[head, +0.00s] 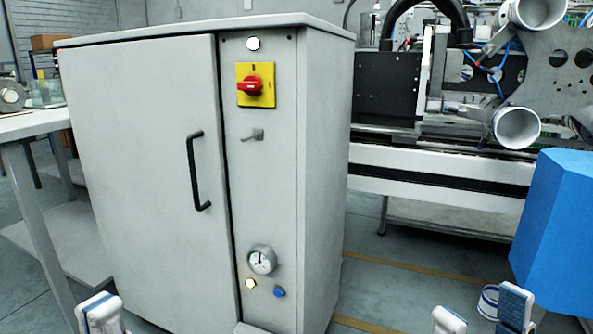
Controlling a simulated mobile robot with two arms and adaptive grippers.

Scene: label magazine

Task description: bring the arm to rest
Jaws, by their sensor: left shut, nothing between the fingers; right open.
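My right gripper (481,314) shows at the bottom right edge. Its two fingers stand well apart with nothing held between them. Both arms behind the grippers are mostly out of the picture.
The cabinet has a black handle (196,172), a red and yellow switch (255,85), a gauge (262,260) and small buttons. A blue block-shaped thing (560,230) stands at the right. A table (30,125) is at the left. Machinery (440,165) stands behind. Floor shows between cabinet and blue block.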

